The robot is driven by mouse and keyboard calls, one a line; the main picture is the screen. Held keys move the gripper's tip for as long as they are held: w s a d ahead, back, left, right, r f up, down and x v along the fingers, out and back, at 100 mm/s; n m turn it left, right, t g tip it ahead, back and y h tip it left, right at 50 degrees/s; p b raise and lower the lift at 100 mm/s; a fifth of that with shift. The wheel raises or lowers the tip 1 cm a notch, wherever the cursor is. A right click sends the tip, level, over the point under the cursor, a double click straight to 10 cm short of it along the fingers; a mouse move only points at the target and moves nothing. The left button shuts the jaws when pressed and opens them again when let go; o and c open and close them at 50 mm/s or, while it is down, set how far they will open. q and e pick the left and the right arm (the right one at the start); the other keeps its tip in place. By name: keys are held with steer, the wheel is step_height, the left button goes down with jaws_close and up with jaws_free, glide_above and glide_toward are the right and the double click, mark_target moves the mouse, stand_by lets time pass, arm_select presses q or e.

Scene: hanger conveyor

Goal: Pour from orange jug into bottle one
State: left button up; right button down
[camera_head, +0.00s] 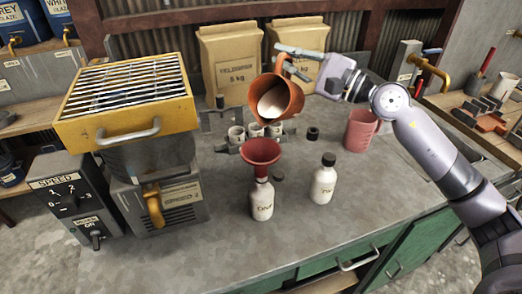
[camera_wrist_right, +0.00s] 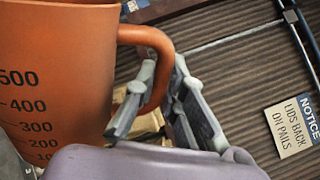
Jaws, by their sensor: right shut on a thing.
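The orange jug (camera_head: 276,100) is in the air above the bench, tilted with its opening towards the camera; pale contents show inside. My right gripper (camera_head: 290,62) is shut on its handle. In the right wrist view the fingers (camera_wrist_right: 163,105) close around the handle of the jug (camera_wrist_right: 60,75), whose side carries volume marks. Bottle one (camera_head: 261,200) is white and upright, with a red funnel (camera_head: 261,152) in its neck. The jug is above and slightly right of the funnel, apart from it. No stream is visible. My left gripper is not in view.
A capped white bottle (camera_head: 323,180) stands right of bottle one. A pink jug (camera_head: 361,130) is farther right. A yellow sieve machine (camera_head: 125,120) fills the left. Paper bags (camera_head: 231,60) stand behind. The bench front is clear.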

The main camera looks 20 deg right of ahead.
steer(key=shift+r, duration=0.1)
stand_by(0.3)
steer(key=shift+s+a+n+b, duration=0.1)
steer(key=shift+s+n+b, duration=0.15)
steer(key=shift+b, duration=0.35)
stand_by(0.3)
steer(key=shift+s+a+n+b, duration=0.1)
steer(key=shift+a+n+b, duration=0.05)
steer(key=shift+n+b, duration=0.4)
stand_by(0.3)
steer(key=shift+s+a+y+b, duration=0.2)
steer(key=shift+y+b, duration=0.1)
steer(key=shift+b, duration=0.4)
steer(key=shift+n, duration=0.3)
steer(key=shift+s+a+n+b, duration=0.15)
steer(key=shift+n+b, duration=0.15)
steer(key=shift+b, duration=0.35)
